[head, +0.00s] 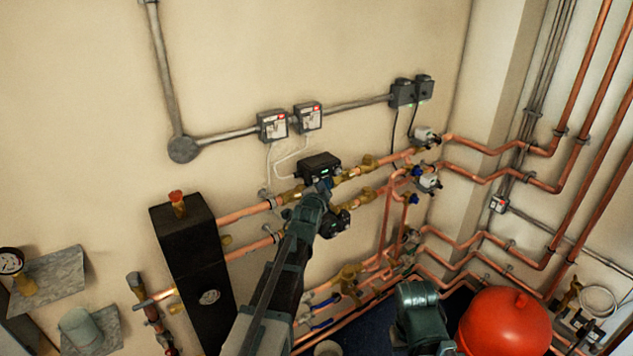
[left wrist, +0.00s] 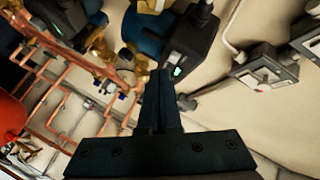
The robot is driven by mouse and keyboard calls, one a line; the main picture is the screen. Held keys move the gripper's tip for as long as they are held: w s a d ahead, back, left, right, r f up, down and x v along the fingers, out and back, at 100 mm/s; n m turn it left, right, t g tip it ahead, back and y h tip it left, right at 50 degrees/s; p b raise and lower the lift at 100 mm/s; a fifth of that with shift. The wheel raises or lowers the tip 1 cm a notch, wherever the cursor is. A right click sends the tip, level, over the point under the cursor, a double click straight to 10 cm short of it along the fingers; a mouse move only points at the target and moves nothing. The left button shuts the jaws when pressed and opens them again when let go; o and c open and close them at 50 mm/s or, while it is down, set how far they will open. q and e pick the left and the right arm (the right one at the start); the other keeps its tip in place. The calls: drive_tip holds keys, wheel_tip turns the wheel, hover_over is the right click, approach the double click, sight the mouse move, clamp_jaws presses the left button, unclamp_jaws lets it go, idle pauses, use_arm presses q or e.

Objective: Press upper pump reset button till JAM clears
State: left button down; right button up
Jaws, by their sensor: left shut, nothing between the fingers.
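The upper pump (head: 318,163) is a black box with a small lit green display, set in the upper copper pipe on the wall. It also shows in the left wrist view (left wrist: 192,42), its green display facing the fingers. My left gripper (head: 323,186) is shut and empty, its tips just in front of the upper pump's face. In the left wrist view the shut fingers (left wrist: 160,78) point at the pump beside the display. I cannot tell whether they touch it. The reset button and display text cannot be made out. The lower pump (head: 336,223) is partly behind my left arm.
Two switch boxes (head: 272,125) with red marks hang on the wall above, with white cables below. A red tank (head: 505,322) is at bottom right. Copper pipes and brass valves surround the pumps.

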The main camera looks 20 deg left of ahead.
use_arm(q)
drive_tip(key=shift+w+a, duration=0.1)
idle(0.3)
drive_tip(key=shift+w+a, duration=0.2)
drive_tip(key=shift+a, duration=0.05)
drive_tip(key=shift+w+a, duration=0.25)
drive_tip(key=shift+a, duration=0.15)
idle(0.8)
drive_tip(key=shift+s+d, duration=0.1)
drive_tip(key=shift+d, duration=0.05)
drive_tip(key=shift+s+d, duration=0.45)
drive_tip(key=shift+d, duration=0.15)
idle(0.3)
drive_tip(key=shift+s+d, duration=0.8)
drive_tip(key=shift+d, duration=0.2)
drive_tip(key=shift+s+d, duration=0.75)
drive_tip(key=shift+d, duration=0.2)
